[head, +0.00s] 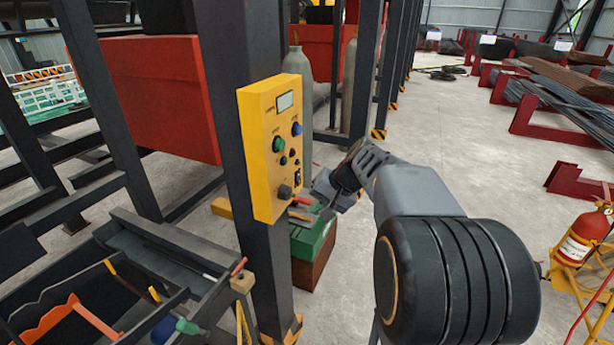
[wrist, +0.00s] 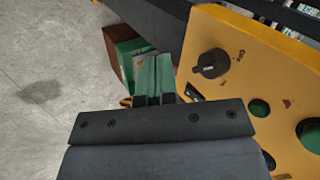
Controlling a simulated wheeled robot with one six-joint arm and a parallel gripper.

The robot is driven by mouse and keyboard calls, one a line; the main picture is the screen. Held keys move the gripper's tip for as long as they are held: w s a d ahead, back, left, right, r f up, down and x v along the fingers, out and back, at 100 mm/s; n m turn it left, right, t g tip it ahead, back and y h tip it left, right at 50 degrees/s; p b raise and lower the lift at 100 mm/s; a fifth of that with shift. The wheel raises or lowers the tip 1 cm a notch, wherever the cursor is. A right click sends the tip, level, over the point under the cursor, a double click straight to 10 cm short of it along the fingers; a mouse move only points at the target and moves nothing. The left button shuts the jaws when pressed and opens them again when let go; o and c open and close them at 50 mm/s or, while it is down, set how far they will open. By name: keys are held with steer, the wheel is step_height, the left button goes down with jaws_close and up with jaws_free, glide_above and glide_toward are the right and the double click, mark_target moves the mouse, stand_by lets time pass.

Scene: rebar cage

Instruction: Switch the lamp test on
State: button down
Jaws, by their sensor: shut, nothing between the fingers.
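The yellow control panel (head: 262,185) is fixed to a dark post. It carries a small display (head: 285,102), a green button (head: 278,144), a blue knob (head: 297,129), a black rocker switch (head: 297,178) and a black rotary knob (head: 285,192). Its labels are too small to read, so I cannot tell which control is the lamp test. My gripper (head: 322,190) is beside the panel's lower right edge, shut and empty. In the wrist view its fingers (wrist: 154,78) lie together, left of the rotary knob (wrist: 211,63) and apart from it.
A green box (head: 312,238) on a brown block stands below the panel. A metal tool tray (head: 165,250) with tools is at lower left. Dark posts surround the panel. A red fire extinguisher (head: 585,235) stands at right. Open floor lies behind my arm.

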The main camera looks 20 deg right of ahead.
steer(key=w+d+r+m+t+y, duration=0.1)
steer(key=w+d, duration=0.2)
steer(key=d, duration=0.3)
steer(key=w+d+r+m+t+y+p, duration=0.1)
steer(key=w+d+r+m+t, duration=0.1)
steer(key=d, duration=0.4)
steer(key=shift+w+d+r+t, duration=0.2)
steer(key=shift+w+t, duration=0.1)
steer(key=shift+w, duration=0.4)
steer(key=shift+a, duration=0.15)
steer(key=p, duration=0.4)
glide_toward(300, 183)
steer(key=shift+x, duration=3.55)
steer(key=shift+f, duration=0.1)
